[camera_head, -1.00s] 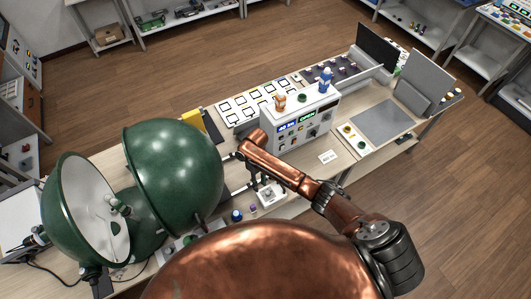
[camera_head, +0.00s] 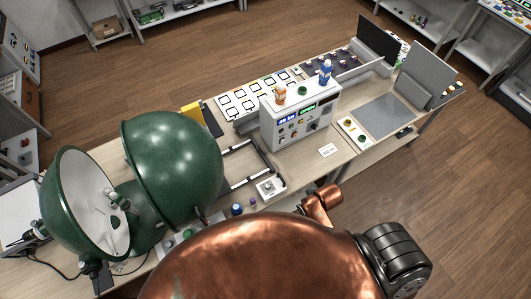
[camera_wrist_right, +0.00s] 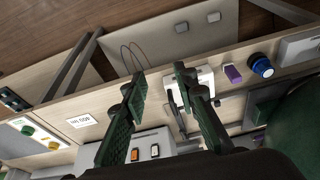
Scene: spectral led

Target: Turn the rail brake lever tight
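A small white block (camera_head: 270,188) with a small grey part on top sits at the near end of the dark rails (camera_head: 247,160) in the head view. I take it to be the rail brake; its lever is too small to make out clearly. In the wrist view a white block (camera_wrist_right: 203,78) lies partly behind one finger of my right gripper (camera_wrist_right: 160,82). The two green-padded fingers are apart, with nothing between them. Whether they touch the block cannot be told. The right gripper is hidden in the head view. My left gripper is in neither view.
A green sphere (camera_head: 172,160) stands open beside the rails, left of the block. A blue knob (camera_head: 237,209) and a purple piece (camera_head: 253,202) are near the block. A white control box (camera_head: 300,120) stands behind it. A white label card (camera_head: 328,150) lies to the right.

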